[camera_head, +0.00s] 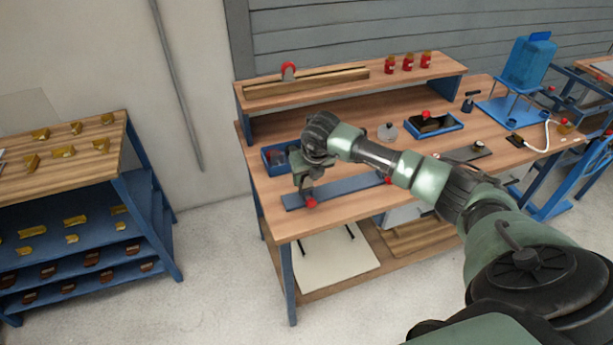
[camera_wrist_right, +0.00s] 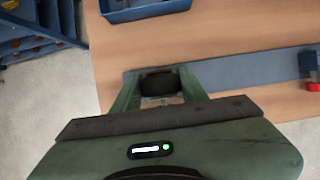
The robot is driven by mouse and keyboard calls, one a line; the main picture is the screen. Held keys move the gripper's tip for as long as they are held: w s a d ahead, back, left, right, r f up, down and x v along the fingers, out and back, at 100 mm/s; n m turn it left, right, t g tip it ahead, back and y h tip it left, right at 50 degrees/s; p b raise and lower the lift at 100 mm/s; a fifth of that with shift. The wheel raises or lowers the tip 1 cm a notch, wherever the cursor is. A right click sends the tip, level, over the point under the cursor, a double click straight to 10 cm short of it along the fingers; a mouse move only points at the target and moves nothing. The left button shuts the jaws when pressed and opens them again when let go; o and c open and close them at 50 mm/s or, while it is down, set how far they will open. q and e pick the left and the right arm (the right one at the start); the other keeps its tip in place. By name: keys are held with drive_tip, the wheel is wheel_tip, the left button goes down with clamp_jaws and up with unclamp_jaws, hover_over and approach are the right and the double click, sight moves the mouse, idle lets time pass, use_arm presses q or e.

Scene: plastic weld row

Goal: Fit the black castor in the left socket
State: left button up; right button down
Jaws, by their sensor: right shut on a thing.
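The black castor (camera_wrist_right: 158,82) is between the fingers of my right gripper (camera_wrist_right: 160,93), which is shut on it. In the right wrist view it appears over the left end of a long blue-grey bar (camera_wrist_right: 228,73). I cannot tell whether it touches the bar. In the head view the right gripper (camera_head: 304,190) points down at the left end of the bar (camera_head: 345,191), close to a red part (camera_head: 311,203). A blue block (camera_wrist_right: 308,64) with a red part (camera_wrist_right: 314,87) is farther right on the bar. The left socket is hidden by the gripper. My left gripper is out of view.
A blue tray (camera_head: 268,167) sits behind the gripper, left on the wooden bench (camera_head: 300,226). A second blue tray (camera_head: 456,120) with dark contents and a grey round piece (camera_head: 387,132) stand farther back. A raised shelf (camera_head: 340,90) runs along the rear.

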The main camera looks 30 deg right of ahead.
drive_tip(key=shift+f+b, duration=0.35)
drive_tip(key=shift+b, duration=0.05)
idle(0.4)
drive_tip(key=shift+c, duration=1.5)
unclamp_jaws()
drive_tip(key=shift+r+p, duration=2)
drive_tip(key=shift+r, duration=1.55)
drive_tip(key=shift+f, duration=0.1)
